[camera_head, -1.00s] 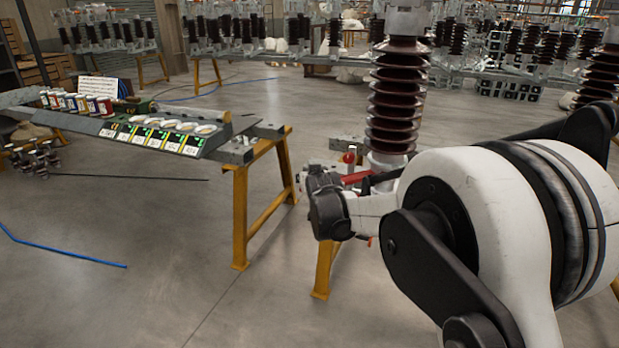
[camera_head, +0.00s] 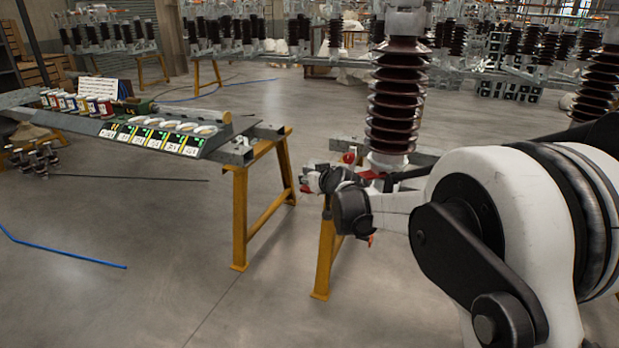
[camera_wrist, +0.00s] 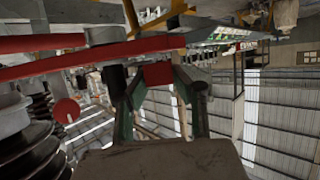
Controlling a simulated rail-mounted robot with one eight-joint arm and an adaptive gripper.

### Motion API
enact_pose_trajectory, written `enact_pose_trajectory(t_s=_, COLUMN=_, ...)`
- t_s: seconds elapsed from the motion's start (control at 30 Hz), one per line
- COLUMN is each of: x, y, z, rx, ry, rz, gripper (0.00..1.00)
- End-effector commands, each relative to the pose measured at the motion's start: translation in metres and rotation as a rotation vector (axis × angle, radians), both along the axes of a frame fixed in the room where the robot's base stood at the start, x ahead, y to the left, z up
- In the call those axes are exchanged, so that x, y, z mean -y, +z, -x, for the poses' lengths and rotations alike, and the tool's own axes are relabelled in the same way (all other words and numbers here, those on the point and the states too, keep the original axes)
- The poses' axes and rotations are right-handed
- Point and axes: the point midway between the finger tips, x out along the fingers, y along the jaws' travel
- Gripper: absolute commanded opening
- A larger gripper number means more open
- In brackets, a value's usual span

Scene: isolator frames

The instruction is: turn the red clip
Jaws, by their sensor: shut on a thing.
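My gripper (camera_wrist: 157,84) is closed on this red piece, with a finger on each side. In the head view my gripper (camera_head: 322,179) is at the yellow stand's top, left of the brown insulator, and my wrist hides much of it. A bit of red (camera_head: 371,175) shows behind my wrist.
The ribbed brown insulator (camera_head: 397,100) stands close to the right of my wrist. A red round knob (camera_head: 349,157) is just above. A panel bench (camera_head: 160,138) stands to the left, with open floor between.

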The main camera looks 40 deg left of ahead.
Motion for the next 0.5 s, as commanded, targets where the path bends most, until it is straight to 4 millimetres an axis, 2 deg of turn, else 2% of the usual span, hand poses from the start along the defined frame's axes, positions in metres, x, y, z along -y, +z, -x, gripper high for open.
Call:
enact_pose_trajectory(t_s=0.33, x=0.0003, y=-0.0008, z=-0.0002, rx=0.000, ry=0.001, rz=0.001, gripper=0.00)
enact_pose_trajectory(t_s=0.37, x=0.0003, y=-0.0008, z=-0.0002, rx=0.000, ry=0.001, rz=0.001, gripper=0.23)
enact_pose_trajectory(t_s=0.5, x=0.0003, y=-0.0007, z=-0.0002, rx=0.000, ry=0.001, rz=0.001, gripper=0.41)
